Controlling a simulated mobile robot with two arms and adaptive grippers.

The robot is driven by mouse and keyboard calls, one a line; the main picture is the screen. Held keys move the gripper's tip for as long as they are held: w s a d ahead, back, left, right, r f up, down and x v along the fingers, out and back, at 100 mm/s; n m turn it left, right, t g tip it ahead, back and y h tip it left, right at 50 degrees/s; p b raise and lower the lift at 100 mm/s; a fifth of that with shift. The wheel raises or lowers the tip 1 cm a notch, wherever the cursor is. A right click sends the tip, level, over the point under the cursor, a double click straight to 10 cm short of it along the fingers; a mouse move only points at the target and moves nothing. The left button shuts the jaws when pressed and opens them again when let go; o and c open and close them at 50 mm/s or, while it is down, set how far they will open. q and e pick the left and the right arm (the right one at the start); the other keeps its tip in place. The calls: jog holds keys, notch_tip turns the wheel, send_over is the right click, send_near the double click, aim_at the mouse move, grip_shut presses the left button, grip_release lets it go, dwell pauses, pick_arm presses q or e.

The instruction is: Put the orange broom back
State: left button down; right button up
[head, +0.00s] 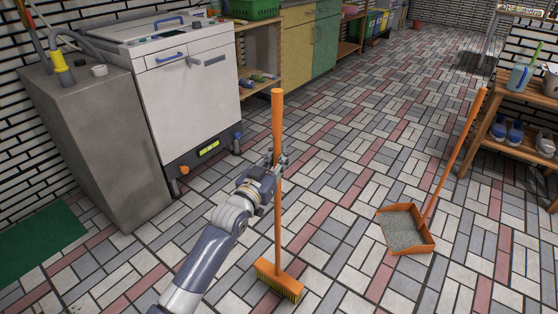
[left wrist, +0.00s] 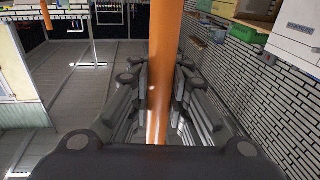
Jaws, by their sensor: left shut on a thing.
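The orange broom (head: 278,205) stands nearly upright in the middle of the head view, its bristle head (head: 278,280) at the tiled floor. I cannot tell whether the bristles touch the floor. My left gripper (head: 276,162) is shut on the broom's handle at about mid-height. In the left wrist view the orange handle (left wrist: 165,60) runs between the two fingers. An orange dustpan (head: 405,230) with grey litter in it sits on the floor to the right, its long handle leaning up to the right. My right gripper is not in view.
A white machine (head: 190,95) and a grey block (head: 100,130) stand at the left. A wooden shelf (head: 510,140) with blue shoes and cups is at the right. Cabinets (head: 300,45) line the back left. The tiled floor between is mostly clear.

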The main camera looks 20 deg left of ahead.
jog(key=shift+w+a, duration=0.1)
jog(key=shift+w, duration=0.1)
pick_arm(q)
jog(key=c, duration=1.5)
grip_release()
jog(key=shift+f, duration=0.1)
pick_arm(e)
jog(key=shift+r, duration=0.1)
pick_arm(q)
jog(key=s, duration=0.2)
jog(key=s+p, duration=0.1)
jog(key=shift+a, duration=0.25)
jog(key=s+f+g+y, duration=0.1)
jog(key=s+f+g, duration=0.4)
jog(key=s, duration=0.8)
jog(key=s+f+g+y+p, duration=0.1)
jog(key=s+f+g, duration=0.4)
jog(key=s, duration=0.8)
jog(key=s+f+g+y, duration=0.1)
jog(key=s+f+g, duration=0.3)
jog(key=s, duration=1)
notch_tip(320, 180, down, 3)
jog(key=shift+a+f+g, duration=0.15)
jog(key=shift+g, duration=0.25)
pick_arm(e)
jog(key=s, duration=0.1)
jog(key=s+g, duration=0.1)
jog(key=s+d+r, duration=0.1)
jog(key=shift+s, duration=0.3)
